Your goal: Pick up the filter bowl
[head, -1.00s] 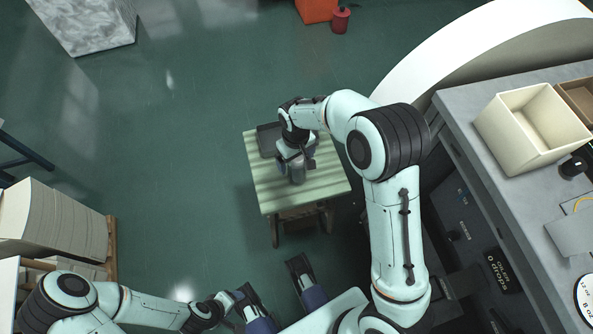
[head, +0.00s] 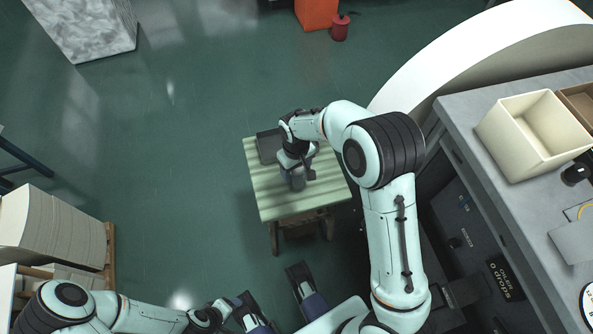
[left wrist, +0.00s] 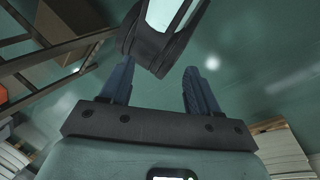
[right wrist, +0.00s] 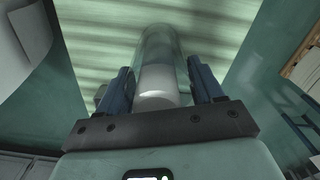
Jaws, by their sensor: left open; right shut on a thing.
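The filter bowl (right wrist: 160,65) is a clear, upright-looking cylinder with a white part inside. In the right wrist view it stands between the two blue fingers of my right gripper (right wrist: 160,82), which is shut on it. In the head view my right gripper (head: 292,172) is over the green-striped table (head: 285,207) and hides much of the bowl. I cannot tell whether the bowl touches the table. My left gripper (left wrist: 159,68) is open and empty, with its fingers apart, low in the head view and away from the table.
A dark tray (head: 267,143) lies at the table's back left. A grey counter (head: 465,120) with a cream box (head: 535,133) runs along the right. Stacked sheets (head: 50,230) stand on the left. Open green floor lies left of the table.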

